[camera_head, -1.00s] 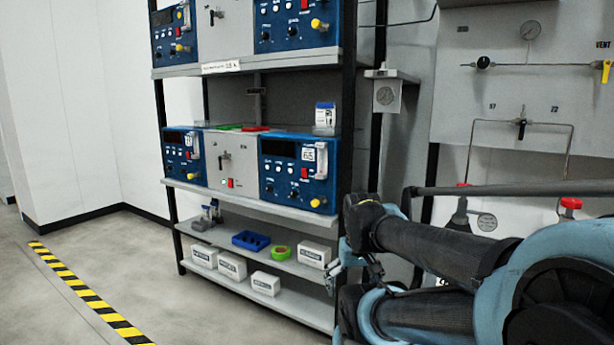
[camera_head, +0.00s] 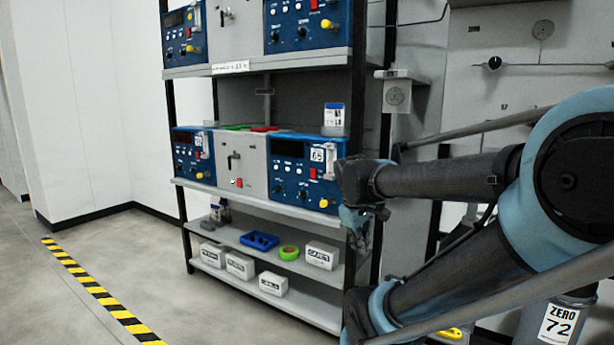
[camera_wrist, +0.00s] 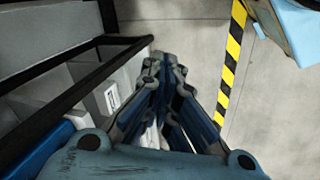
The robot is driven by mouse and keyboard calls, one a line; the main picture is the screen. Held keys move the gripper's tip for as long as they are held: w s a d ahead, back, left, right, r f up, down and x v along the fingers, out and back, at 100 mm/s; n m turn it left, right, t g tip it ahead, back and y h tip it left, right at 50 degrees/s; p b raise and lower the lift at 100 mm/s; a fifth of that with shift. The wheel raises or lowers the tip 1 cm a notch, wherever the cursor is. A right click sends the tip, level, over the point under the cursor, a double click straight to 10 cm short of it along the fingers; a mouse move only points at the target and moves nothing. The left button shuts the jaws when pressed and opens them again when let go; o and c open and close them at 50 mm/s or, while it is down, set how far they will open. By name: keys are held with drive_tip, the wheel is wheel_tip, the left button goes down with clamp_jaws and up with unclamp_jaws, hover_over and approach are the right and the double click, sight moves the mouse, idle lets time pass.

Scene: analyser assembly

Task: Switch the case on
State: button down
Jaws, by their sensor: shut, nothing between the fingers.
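On the middle shelf of the rack, a blue case labelled 65 (camera_head: 282,170) stands at the right, with a dark display, white buttons, a red switch (camera_head: 312,173) and a yellow knob. A grey panel (camera_head: 257,163) with a lever and a small red switch (camera_head: 240,183) is left of it. Another blue case (camera_head: 183,157) stands at the far left. Which case is meant cannot be told. My gripper (camera_head: 357,230) hangs by the rack's right front post, apart from the red switches. In the wrist view its fingers (camera_wrist: 163,92) are together and empty, pointing down.
The upper shelf (camera_head: 290,61) holds more blue cases and a grey panel. Lower shelves hold a blue tray (camera_head: 259,241), green tape (camera_head: 289,252) and white boxes (camera_head: 322,255). Open floor with a striped line (camera_head: 100,302) lies left. A pipe panel (camera_head: 510,90) is behind my arm.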

drive_tip(key=w+a+r+n+t+h, duration=0.1)
drive_tip(key=w+a+r+n, duration=0.4)
drive_tip(key=w, duration=0.5)
drive_tip(key=w+a+r+n+t+h, duration=0.1)
drive_tip(key=w+a+r+n+t, duration=0.1)
drive_tip(key=w+a+r+n, duration=0.4)
drive_tip(key=w+a+r+n+t+h, duration=0.2)
drive_tip(key=w+a+r+n, duration=0.3)
drive_tip(key=w, duration=1)
drive_tip(key=a+n, duration=0.3)
drive_tip(key=n, duration=0.2)
drive_tip(key=shift+w+a+r+t, duration=0.3)
drive_tip(key=shift+w+r, duration=0.1)
drive_tip(key=shift+w+f, duration=0.1)
approach(313, 177)
drive_tip(key=shift+x, duration=2.35)
